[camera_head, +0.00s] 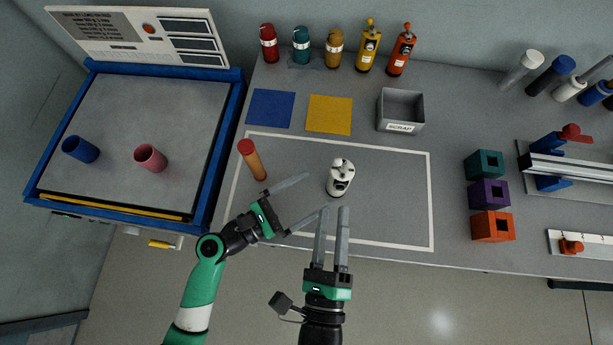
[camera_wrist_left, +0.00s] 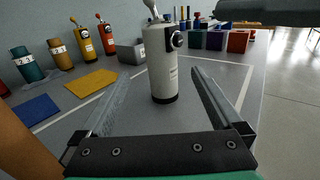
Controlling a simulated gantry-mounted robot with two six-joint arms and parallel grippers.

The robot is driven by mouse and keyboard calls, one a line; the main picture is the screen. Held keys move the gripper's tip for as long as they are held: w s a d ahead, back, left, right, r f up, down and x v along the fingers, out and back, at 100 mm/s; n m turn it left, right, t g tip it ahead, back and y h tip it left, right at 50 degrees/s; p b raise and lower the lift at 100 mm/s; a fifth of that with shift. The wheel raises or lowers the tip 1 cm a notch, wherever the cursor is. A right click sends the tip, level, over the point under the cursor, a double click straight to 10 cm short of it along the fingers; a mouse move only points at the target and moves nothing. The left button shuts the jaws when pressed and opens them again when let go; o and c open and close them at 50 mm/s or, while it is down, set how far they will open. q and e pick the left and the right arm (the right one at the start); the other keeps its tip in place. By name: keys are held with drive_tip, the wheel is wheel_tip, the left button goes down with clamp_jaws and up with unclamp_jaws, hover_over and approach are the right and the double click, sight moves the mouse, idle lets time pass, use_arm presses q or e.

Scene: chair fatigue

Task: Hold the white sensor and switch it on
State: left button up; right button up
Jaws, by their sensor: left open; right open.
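The white sensor (camera_head: 340,184), a small cylinder with a dark base and a round dark dial on its side, stands upright inside the white outline on the bench. In the left wrist view the white sensor (camera_wrist_left: 161,68) stands ahead, between the lines of the two fingers, with a small lever on top. My left gripper (camera_head: 312,194) is open and empty, just left of the sensor and pointing at it. My right gripper (camera_head: 333,211) is open and empty, with its fingers a little apart, just in front of the sensor.
An orange-brown cylinder with a red top (camera_head: 254,163) lies left of the sensor. A grey scrap bin (camera_head: 386,122) and blue (camera_head: 270,108) and yellow (camera_head: 330,114) mats are behind. Teal, purple and orange blocks (camera_head: 490,226) stand at right. The outlined area right of the sensor is clear.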

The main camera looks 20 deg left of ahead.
use_arm(q)
drive_tip(key=shift+s+f, duration=0.25)
drive_tip(key=shift+f, duration=0.15)
